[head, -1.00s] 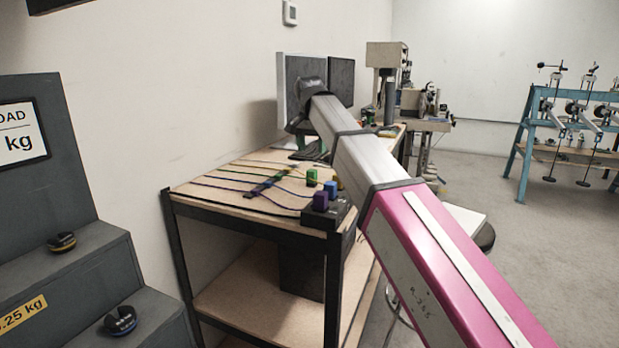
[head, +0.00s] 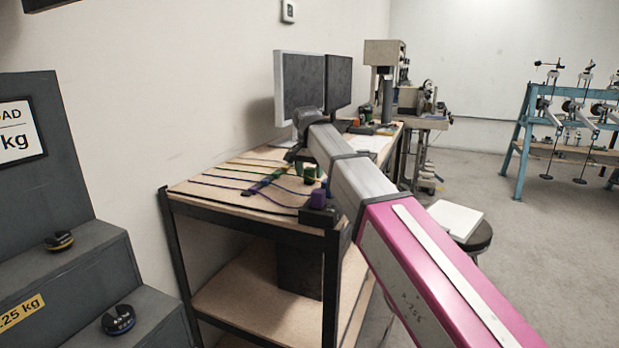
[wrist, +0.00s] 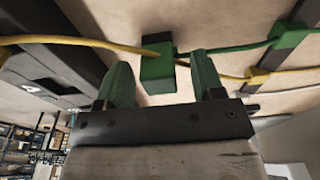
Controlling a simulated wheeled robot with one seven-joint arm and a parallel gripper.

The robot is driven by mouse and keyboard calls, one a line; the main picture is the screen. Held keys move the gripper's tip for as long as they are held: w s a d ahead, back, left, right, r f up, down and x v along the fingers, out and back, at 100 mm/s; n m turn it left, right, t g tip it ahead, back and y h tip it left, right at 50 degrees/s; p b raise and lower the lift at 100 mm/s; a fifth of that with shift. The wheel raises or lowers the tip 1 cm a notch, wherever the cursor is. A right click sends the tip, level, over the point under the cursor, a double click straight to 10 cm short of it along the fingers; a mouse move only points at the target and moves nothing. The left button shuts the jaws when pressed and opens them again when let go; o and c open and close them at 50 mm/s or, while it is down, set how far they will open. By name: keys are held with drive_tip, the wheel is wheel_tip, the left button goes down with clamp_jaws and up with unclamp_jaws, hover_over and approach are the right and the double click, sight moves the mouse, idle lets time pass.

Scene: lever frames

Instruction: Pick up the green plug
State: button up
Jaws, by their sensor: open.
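The green plug (wrist: 157,68) shows in the wrist view as a green block just beyond and between my fingertips. A yellow cable crosses beside it. In the head view a green plug (head: 309,174) stands on the table behind the purple plug, partly covered by my arm. My gripper (wrist: 160,60) is open, with a finger on each side and a gap to the block; nothing is held. In the head view, my arm's dark end is over the table, and the fingers cannot be made out.
The purple plug (head: 318,198) sits on a dark block at the table's front corner. Coloured cables run over the wooden tabletop (head: 215,186). Two monitors (head: 300,85) stand behind. Another green connector (wrist: 257,75) and a dark strip show in the wrist view.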

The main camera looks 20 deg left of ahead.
drive_tip(key=c, duration=1)
drive_tip(key=shift+r, duration=0.1)
